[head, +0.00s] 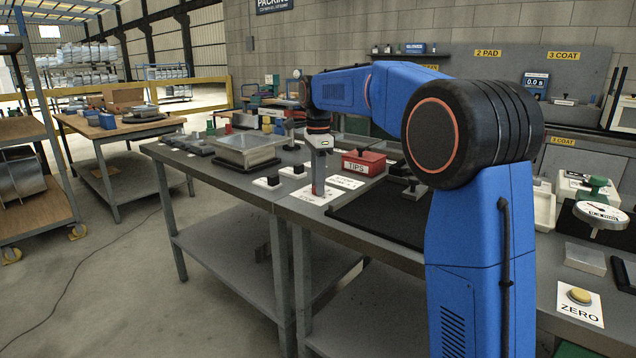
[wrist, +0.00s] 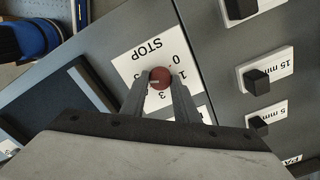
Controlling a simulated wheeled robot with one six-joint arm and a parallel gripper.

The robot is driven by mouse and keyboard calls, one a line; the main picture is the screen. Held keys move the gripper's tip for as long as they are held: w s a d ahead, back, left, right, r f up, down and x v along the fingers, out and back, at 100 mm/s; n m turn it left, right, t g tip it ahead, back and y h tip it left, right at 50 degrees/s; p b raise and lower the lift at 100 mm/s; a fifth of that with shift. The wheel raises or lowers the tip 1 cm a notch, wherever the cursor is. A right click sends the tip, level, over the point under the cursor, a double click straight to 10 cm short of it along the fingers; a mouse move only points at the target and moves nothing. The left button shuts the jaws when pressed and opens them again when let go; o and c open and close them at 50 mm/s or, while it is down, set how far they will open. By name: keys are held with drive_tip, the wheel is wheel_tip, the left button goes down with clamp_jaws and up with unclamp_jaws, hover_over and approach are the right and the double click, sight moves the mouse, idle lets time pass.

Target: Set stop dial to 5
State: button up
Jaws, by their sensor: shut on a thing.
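The stop dial (wrist: 160,78) is a round dark-red knob on a white card (wrist: 150,55) printed STOP, seen upside down in the wrist view. My gripper (wrist: 160,86) is shut on the knob, one finger on each side. A small pale mark shows on the knob's left side. Digits 0, 1 and 3 show around it; a digit at its left is partly hidden by a finger, so I cannot surely read the setting. In the head view my gripper (head: 318,188) points straight down over the STOP card (head: 308,198), and the knob is hard to make out.
Black switches on white plates (wrist: 257,81), one labelled 15 min, stand at the right in the wrist view. A red TIPS box (head: 364,162) stands close to my gripper, right of it. A black mat (head: 385,212) lies on the bench. A yellow ZERO button (head: 579,296) is at the front right.

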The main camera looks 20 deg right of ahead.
drive_tip(key=o, duration=1.1)
drive_tip(key=shift+c, duration=0.2)
drive_tip(key=shift+r, duration=0.1)
wheel_tip(320, 180, up, 17)
drive_tip(key=shift+r, duration=0.15)
